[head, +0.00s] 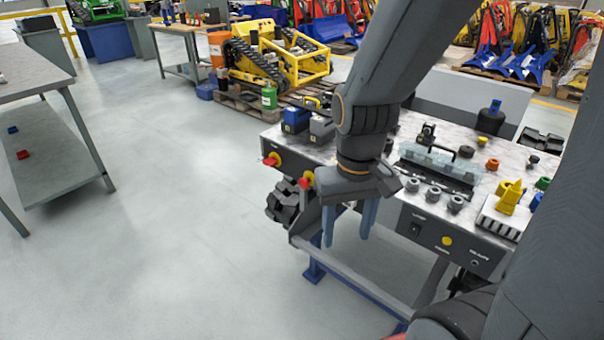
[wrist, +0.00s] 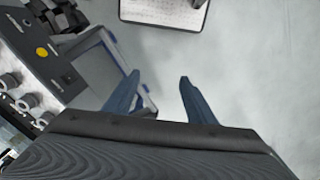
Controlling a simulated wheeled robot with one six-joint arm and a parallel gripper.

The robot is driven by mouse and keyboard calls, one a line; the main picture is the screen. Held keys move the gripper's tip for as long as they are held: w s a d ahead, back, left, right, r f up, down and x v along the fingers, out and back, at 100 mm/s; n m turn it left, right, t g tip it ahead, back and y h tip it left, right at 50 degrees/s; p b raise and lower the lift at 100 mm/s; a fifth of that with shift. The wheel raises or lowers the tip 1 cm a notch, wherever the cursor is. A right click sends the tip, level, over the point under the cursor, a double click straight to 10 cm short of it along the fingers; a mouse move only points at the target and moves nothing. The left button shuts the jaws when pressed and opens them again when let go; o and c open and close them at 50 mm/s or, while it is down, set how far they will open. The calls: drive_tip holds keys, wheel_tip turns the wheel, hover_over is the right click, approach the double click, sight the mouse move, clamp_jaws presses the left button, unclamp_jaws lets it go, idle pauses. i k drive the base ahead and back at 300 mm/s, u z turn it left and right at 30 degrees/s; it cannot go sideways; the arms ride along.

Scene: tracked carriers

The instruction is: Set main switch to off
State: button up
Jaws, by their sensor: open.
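Two red rotary handles on yellow plates sit on the bench's left end: a left one (head: 271,160) and a right one (head: 306,179). Either could be the main switch; I read no label there, and their exact settings are too small to tell. A black rocker switch (head: 415,228) sits on the dark front panel (head: 433,246), near a yellow button (head: 447,241). My gripper (head: 347,237) points down in front of the bench, right of and below the red handles. Its blue fingers are apart and empty. The wrist view shows the open fingers (wrist: 160,76) over floor, with the yellow button (wrist: 42,53) at left.
The bench top (head: 385,178) holds a clear-covered block, grey knobs, blue and grey boxes, and a yellow part. My arm hides some of it. A grey table (head: 30,75) stands at far left. The floor (head: 150,230) between is clear.

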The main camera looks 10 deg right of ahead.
sight(271, 161)
drive_tip(key=u, duration=0.05)
drive_tip(key=k, duration=0.5)
drive_tip(key=u, duration=1.2)
drive_tip(key=i, duration=0.6)
drive_tip(key=z, duration=0.7)
